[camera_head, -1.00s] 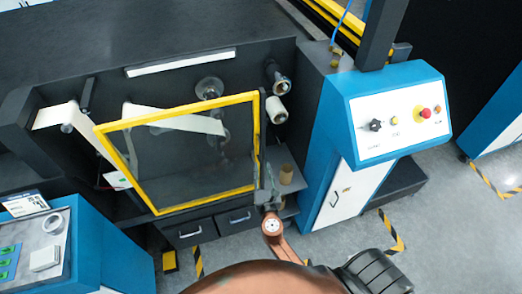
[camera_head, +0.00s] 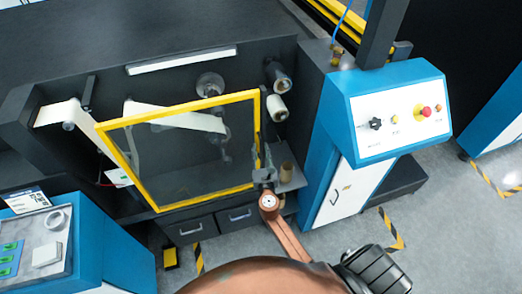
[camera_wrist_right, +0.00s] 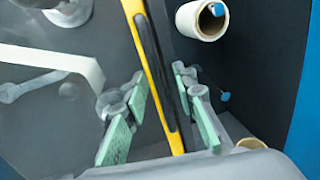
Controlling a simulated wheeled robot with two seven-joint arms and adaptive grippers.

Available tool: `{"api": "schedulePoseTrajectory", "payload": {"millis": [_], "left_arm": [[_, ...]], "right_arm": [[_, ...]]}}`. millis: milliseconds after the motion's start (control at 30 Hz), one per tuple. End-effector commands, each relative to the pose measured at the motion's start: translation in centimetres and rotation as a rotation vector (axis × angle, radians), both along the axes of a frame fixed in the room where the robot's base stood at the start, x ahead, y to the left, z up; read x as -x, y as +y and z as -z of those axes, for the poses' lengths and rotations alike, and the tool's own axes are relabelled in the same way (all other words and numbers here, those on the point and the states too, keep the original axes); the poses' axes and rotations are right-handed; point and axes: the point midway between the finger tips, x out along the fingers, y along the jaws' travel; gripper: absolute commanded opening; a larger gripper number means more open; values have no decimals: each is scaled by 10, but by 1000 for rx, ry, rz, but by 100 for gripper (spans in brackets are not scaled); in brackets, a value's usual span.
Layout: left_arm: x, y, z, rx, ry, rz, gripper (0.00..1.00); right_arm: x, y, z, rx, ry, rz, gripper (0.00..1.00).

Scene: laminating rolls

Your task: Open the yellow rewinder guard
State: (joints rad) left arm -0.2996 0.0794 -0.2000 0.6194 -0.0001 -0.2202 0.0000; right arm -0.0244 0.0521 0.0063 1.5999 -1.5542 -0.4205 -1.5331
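The yellow rewinder guard (camera_head: 183,204) is a yellow frame around a clear pane, standing in front of the rollers of the dark machine. In the right wrist view its upright yellow edge (camera_wrist_right: 150,75) with a black handle strip (camera_wrist_right: 158,62) runs between the two fingers. My right gripper (camera_head: 263,165) is at the right edge of the guard in the head view. In the wrist view the right gripper (camera_wrist_right: 160,120) is open, with one green-padded finger on each side of the edge and gaps visible. My left gripper is not in view.
A blue control box (camera_head: 395,110) with knobs and a red button stands to the right. White rolls (camera_head: 277,108) project beside the guard. A small shelf (camera_head: 289,179) holds a brown core.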

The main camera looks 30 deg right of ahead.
Motion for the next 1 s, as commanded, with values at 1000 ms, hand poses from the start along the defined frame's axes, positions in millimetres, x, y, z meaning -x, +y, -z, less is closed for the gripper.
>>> {"api": "schedulePoseTrajectory", "payload": {"millis": [1000], "left_arm": [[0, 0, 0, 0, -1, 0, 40]], "right_arm": [[0, 0, 0, 0, 0, 2, 0]]}}
